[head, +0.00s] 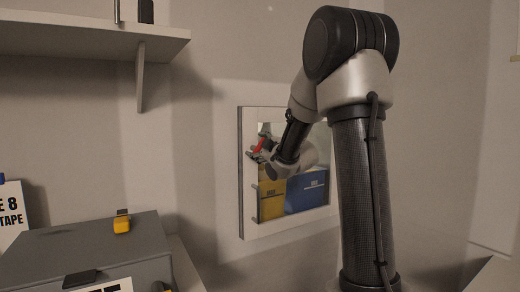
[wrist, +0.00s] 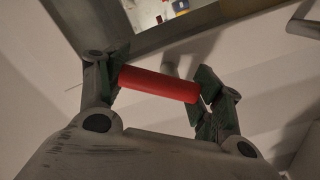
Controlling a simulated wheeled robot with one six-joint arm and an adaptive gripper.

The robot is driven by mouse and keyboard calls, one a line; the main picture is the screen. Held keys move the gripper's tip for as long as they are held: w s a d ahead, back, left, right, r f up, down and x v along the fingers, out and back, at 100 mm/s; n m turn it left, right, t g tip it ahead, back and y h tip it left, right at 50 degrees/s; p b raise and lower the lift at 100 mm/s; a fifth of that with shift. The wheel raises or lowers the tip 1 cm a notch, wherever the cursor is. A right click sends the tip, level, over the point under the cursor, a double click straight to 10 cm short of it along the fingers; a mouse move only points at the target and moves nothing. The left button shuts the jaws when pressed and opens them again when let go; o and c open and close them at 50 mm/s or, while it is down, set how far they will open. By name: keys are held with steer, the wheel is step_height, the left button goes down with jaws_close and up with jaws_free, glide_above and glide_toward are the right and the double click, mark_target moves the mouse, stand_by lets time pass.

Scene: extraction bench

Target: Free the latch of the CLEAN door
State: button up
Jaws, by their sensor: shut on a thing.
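A pale-framed door (head: 242,190) with a window is set in the wall in the head view; no CLEAN lettering is readable on it. A red bar (head: 260,144), apparently its latch handle, shows at the window's upper left edge. In the wrist view the red bar (wrist: 150,83) lies crosswise between my two dark green fingertips. My gripper (head: 261,156) is shut on the bar, with one finger at each end. My forearm hides part of the door's upper right. The latch's fixing behind the bar cannot be made out.
Behind the window stand a yellow bin (head: 271,203) and a blue bin (head: 307,194). A shelf (head: 90,40) juts from the wall at upper left. A grey box (head: 90,250) with a small yellow object (head: 122,226) on it stands at lower left. A grey bar (wrist: 303,27) shows at upper right in the wrist view.

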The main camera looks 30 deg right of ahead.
steer(key=n, duration=0.3)
steer(key=shift+a+n, duration=0.15)
steer(key=shift+n, duration=0.15)
steer(key=shift+a+n, duration=0.2)
steer(key=shift+n, duration=1.7)
steer(key=o, duration=1)
steer(key=shift+o, duration=0.2)
steer(key=shift+r, duration=0.1)
steer(key=shift+s, duration=0.1)
steer(key=s, duration=1.1)
steer(key=shift+s+d, duration=0.2)
steer(key=shift+s, duration=0.2)
